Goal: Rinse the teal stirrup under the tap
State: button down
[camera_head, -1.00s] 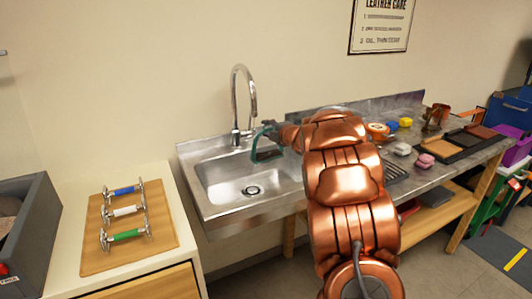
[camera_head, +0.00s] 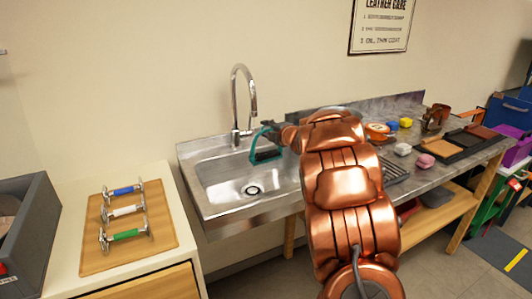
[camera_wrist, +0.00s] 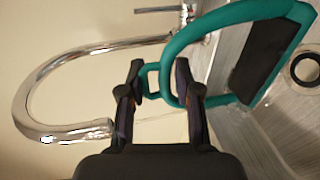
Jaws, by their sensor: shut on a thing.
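The teal stirrup (camera_head: 254,143) hangs over the right part of the sink basin (camera_head: 222,182), to the right of the tap (camera_head: 238,92). My gripper (camera_head: 273,131) is shut on its top end. In the wrist view, my gripper's fingers (camera_wrist: 160,82) grip the small loop of the stirrup (camera_wrist: 225,20); its wide bow and black tread reach to the upper right. The tap's curved spout (camera_wrist: 35,85) is at the left of the wrist view, its mouth apart from the stirrup. I cannot clearly tell whether water runs.
The drain (camera_head: 252,190) is in the basin floor. To the right, a metal bench (camera_head: 395,165) carries colored blocks, a round orange-topped item and a dark tray (camera_head: 450,152). At left, a wooden board (camera_head: 160,238) holds several colored-handled pieces beside a grey bin (camera_head: 40,225).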

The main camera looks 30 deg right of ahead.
jog(key=shift+w+d, duration=0.1)
jog(key=shift+d, duration=0.2)
jog(key=s+d, duration=0.3)
jog(key=s, duration=0.4)
jog(key=shift+d, duration=0.2)
dwell(0.7)
jog(key=shift+s+r, duration=0.1)
jog(key=shift+s, duration=0.05)
dwell(1.0)
jog(key=s+d+r+p, duration=0.2)
jog(key=s+r+p, duration=0.1)
jog(key=s+r, duration=0.1)
jog(key=shift+s+p, duration=0.2)
jog(key=shift+p, duration=0.15)
jog(key=shift+d, duration=0.1)
dwell(0.8)
